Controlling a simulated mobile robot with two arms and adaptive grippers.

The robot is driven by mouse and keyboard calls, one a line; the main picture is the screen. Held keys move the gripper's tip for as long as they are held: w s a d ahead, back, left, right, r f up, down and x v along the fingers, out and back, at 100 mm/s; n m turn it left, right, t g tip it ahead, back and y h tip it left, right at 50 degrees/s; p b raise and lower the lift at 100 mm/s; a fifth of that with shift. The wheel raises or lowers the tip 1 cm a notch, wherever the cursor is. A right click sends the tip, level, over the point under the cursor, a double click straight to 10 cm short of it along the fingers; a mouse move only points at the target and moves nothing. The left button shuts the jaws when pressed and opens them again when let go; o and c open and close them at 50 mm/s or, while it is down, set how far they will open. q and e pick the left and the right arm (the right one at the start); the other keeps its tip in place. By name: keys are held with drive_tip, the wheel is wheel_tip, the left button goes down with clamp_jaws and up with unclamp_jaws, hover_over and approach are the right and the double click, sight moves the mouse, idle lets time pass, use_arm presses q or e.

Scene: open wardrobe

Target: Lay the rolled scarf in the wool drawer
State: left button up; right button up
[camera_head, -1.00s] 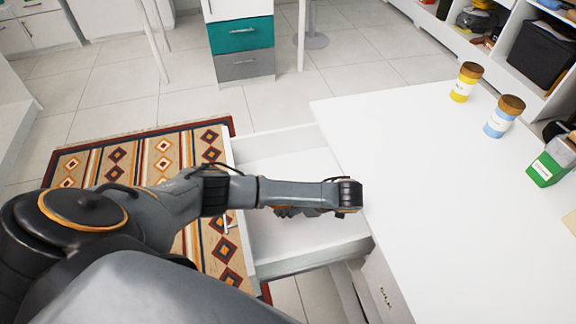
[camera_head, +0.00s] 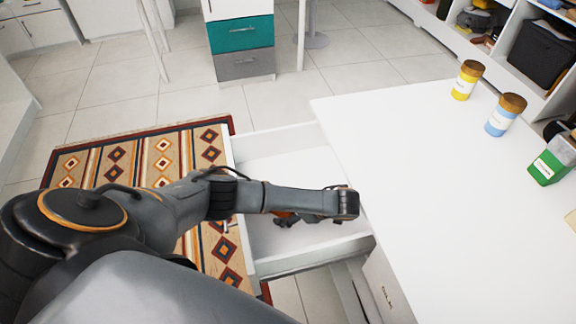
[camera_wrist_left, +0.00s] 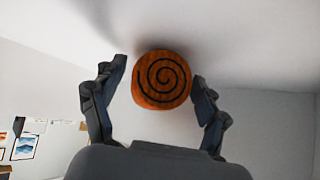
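In the head view the left gripper (camera_head: 296,219) is over the open white drawer (camera_head: 275,165), partly hidden under my forearm. No drawer label is readable. My right gripper is in neither view.
A white worktop (camera_head: 430,170) borders the drawer on the right. A yellow jar (camera_head: 464,84), a blue jar (camera_head: 502,120) and a green box (camera_head: 546,168) stand on it. A patterned rug (camera_head: 150,150) lies on the floor at left.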

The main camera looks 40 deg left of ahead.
use_arm(q)
drive_tip(key=shift+r, duration=0.1)
drive_tip(key=p+v, duration=0.1)
drive_tip(key=v, duration=0.6)
drive_tip(key=shift+d+r+p, duration=0.2)
drive_tip(key=shift+r+p, duration=0.1)
drive_tip(key=shift+p, duration=0.05)
drive_tip(key=shift+w+a+f, duration=0.1)
